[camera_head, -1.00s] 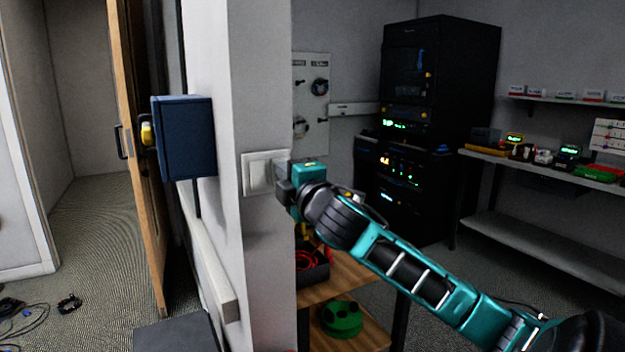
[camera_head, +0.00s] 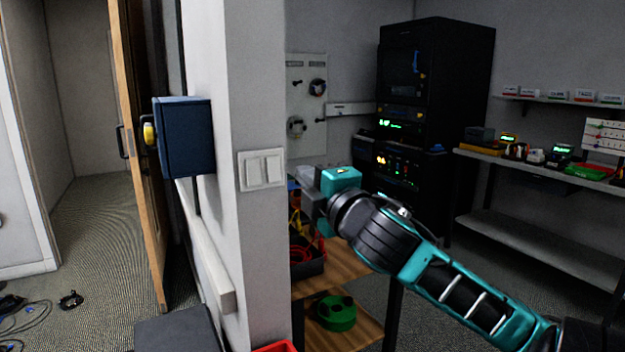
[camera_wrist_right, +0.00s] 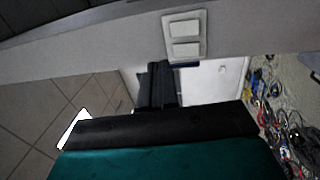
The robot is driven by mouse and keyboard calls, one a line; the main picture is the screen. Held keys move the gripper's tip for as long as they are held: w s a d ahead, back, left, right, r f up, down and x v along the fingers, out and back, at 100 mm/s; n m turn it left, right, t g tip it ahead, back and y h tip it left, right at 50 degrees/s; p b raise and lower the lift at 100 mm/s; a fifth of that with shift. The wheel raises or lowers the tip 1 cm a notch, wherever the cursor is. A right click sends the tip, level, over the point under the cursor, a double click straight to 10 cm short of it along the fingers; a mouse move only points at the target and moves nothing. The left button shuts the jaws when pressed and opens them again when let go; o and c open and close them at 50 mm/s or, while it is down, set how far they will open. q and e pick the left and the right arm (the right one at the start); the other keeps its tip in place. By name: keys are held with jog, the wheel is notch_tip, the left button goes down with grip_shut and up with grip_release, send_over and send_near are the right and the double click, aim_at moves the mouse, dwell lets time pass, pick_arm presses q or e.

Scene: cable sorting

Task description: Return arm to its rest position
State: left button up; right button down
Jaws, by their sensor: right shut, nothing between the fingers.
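My right gripper (camera_head: 303,181) is at the end of the teal and black right arm, which comes in from the lower right in the head view. It is shut and empty, in the air to the right of the white double light switch (camera_head: 261,169) and apart from it. The switch is on the end face of the grey wall. In the right wrist view the gripper (camera_wrist_right: 158,82) shows dark at the middle, and the switch (camera_wrist_right: 185,38) is above it. My left gripper is not in view.
A wooden shelf cart (camera_head: 345,265) with a dark bin (camera_head: 308,264) and a green spool (camera_head: 336,313) stands below my right arm. A blue box (camera_head: 187,137) sticks out from the wall. A black rack (camera_head: 436,90) stands behind. Cables (camera_head: 35,312) lie on the floor at left.

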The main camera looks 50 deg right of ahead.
jog(key=shift+s+a+r, duration=0.1)
jog(key=shift+s+a, duration=0.05)
jog(key=shift+s, duration=0.35)
jog(key=a+f+m+g+y, duration=0.2)
jog(key=a+f+m, duration=0.1)
jog(key=f, duration=1)
jog(key=a+f+m+g+y, duration=0.2)
jog(key=f+g, duration=0.1)
jog(key=f, duration=1)
jog(key=s+a+f+m+g+y, duration=0.1)
jog(key=s+a+f+m, duration=0.2)
jog(key=s+a+f, duration=0.3)
jog(key=s+a+f+m+g+y+p, duration=0.1)
jog(key=s+a+f+m, duration=0.3)
jog(key=a+f, duration=0.7)
jog(key=shift+s+a+f+g+y, duration=0.4)
jog(key=shift+s+f+y, duration=0.4)
jog(key=shift+s+f, duration=0.15)
